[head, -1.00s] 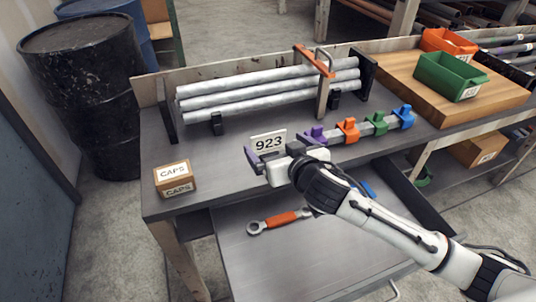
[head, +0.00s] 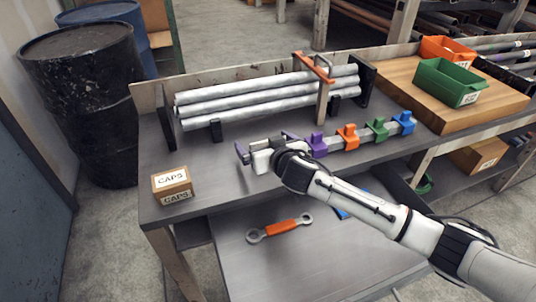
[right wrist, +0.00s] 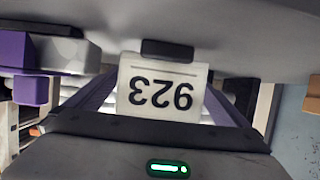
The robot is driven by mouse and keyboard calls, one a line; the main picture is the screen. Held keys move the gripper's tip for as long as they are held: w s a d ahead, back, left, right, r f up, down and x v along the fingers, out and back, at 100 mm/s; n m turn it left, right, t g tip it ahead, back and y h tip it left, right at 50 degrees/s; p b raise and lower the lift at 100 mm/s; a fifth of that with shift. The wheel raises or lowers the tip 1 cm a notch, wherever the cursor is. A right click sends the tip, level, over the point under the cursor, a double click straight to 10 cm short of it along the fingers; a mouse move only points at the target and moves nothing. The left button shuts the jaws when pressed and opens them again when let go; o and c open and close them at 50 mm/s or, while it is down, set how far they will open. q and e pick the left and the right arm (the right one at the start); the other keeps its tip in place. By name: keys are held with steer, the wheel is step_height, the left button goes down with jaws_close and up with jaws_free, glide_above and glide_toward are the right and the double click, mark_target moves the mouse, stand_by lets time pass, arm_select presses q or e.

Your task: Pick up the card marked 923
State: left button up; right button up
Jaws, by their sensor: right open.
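The white card marked 923 (right wrist: 163,90) appears upside down in the right wrist view, between the two purple-grey fingers of my right gripper (right wrist: 158,82). A dark block (right wrist: 167,50) sits at the card's edge there. The fingers stand apart, one on each side of the card, and I cannot tell whether either touches it. My left gripper is not in view.
Purple (head: 317,144), orange (head: 348,136), green (head: 377,129) and blue (head: 404,122) clamps stand right of the gripper. Grey pipes (head: 265,95) lie in a rack behind. A caps box (head: 172,184) stands front left. An orange-handled wrench (head: 281,229) lies below.

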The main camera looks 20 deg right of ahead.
steer(key=shift+c, duration=0.3)
steer(key=c, duration=1.1)
steer(key=shift+r, duration=0.1)
